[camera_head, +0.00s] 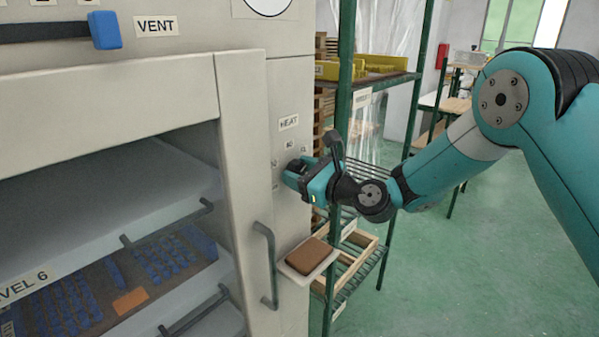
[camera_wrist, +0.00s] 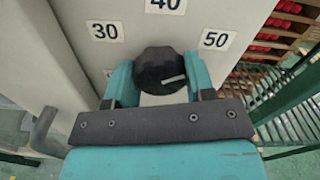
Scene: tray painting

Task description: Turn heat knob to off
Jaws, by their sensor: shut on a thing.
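The heat knob (camera_wrist: 157,66) is black and round, on the cabinet's side panel below the HEAT label (camera_head: 288,122). A white mark on the knob lies on its lower right side, slanting slightly up to the right. Labels 30 (camera_wrist: 105,31), 40 (camera_wrist: 165,4) and 50 (camera_wrist: 214,39) sit around its upper half. My gripper (camera_head: 292,173) is at the panel, with one finger on each side of the knob, shut on it. In the head view my gripper hides the knob. No off label is readable; the part below the knob is hidden by my gripper.
The cabinet's open front (camera_head: 232,170) with trays is at left, with a vertical handle (camera_head: 268,265) below my gripper. A small shelf (camera_head: 308,258) with a brown pad juts out beneath. A green rack (camera_head: 343,100) stands close at right. Open floor lies farther right.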

